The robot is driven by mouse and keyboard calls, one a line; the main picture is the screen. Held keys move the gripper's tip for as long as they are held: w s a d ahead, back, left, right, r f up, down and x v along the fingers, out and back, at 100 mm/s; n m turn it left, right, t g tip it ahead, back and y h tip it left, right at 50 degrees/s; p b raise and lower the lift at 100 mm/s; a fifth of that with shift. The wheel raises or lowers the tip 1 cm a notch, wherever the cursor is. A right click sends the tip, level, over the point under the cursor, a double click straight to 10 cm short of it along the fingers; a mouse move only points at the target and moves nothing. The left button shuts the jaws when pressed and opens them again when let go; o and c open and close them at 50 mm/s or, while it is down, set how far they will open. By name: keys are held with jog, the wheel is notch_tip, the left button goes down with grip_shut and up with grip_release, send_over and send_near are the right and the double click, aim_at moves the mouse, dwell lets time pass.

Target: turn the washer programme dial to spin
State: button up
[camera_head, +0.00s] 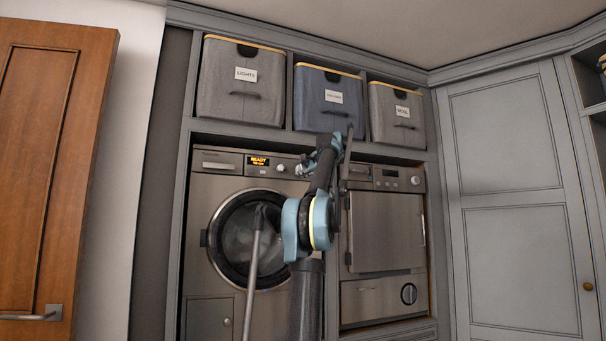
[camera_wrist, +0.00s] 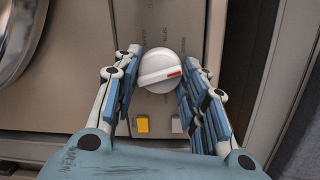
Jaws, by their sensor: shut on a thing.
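The washer (camera_head: 215,195) stands at the left of the built-in cabinet, with a lit display reading READY (camera_head: 259,162). The programme dial (camera_wrist: 158,67) is a round white knob with a raised grip bar in the wrist view. A red mark on the bar points right and slightly up. My gripper (camera_wrist: 158,78) is closed around the dial, one blue-padded finger at its left and one at its right. In the head view my gripper (camera_head: 306,166) is at the right end of the washer's panel and hides the dial.
A yellow button (camera_wrist: 142,124) and a grey button (camera_wrist: 176,124) sit just below the dial between my fingers. A second appliance (camera_head: 385,235) stands right of the washer. Fabric bins (camera_head: 240,100) line the shelf above. The wooden door (camera_head: 50,170) is far left.

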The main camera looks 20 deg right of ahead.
jog(key=n, duration=0.6)
jog(key=shift+a+g+h, duration=0.2)
jog(key=shift+g+h, duration=0.1)
jog(key=shift+g, duration=0.1)
jog(key=n+h, duration=0.1)
jog(key=n, duration=0.3)
jog(key=shift+n, duration=0.4)
jog(key=shift+h, duration=0.3)
jog(key=o, duration=1.1)
jog(key=shift+w, duration=0.1)
jog(key=shift+c, duration=0.2)
jog(key=s+r, duration=0.1)
jog(key=s, duration=1)
jog(key=shift+s+d+r, duration=0.35)
